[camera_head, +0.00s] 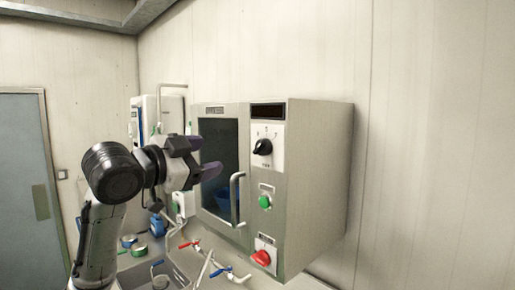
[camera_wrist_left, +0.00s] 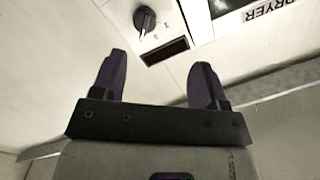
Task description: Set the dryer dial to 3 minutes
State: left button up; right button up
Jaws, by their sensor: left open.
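The dryer (camera_head: 320,160) is a steel box on the wall in the head view, with a dark window door at its left. Its black dial (camera_head: 263,147) sits on a white plate at the upper front, below a dark display (camera_head: 268,111). The dial also shows in the left wrist view (camera_wrist_left: 145,19), beyond the fingers, near the display (camera_wrist_left: 165,51). My left gripper (camera_head: 210,157) is open and empty in front of the dryer door, left of the dial and apart from it. Its two purple fingers show in the left wrist view (camera_wrist_left: 157,82). The dial's exact setting is too small to read. My right gripper is not in view.
A door handle (camera_head: 236,199) sticks out between door and controls. A green button (camera_head: 265,202) and a red knob (camera_head: 262,257) sit below the dial. Red and blue taps (camera_head: 222,270) and a sink lie below. A grey door (camera_head: 27,190) stands far left.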

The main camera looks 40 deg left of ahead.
aim_at(255, 150)
pick_arm(q)
jog(key=w+d+m+p, duration=0.1)
jog(key=w, duration=0.3)
jog(key=w+h+p, duration=0.1)
jog(key=w+p, duration=0.1)
jog(key=w, duration=0.2)
jog(key=w+d+m+p, duration=0.1)
jog(key=w, duration=0.3)
jog(key=shift+d+r+m+p, duration=0.1)
jog(key=shift+d+m+p, duration=0.2)
jog(key=shift+d+p, duration=0.05)
jog(key=shift+w+d+p, duration=0.1)
jog(key=shift+w+p, duration=0.2)
jog(key=shift+w, duration=0.6)
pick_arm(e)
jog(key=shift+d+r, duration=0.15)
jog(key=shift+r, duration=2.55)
pick_arm(q)
jog(key=shift+c, duration=0.4)
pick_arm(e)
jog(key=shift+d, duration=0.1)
pick_arm(q)
jog(key=c, duration=0.8)
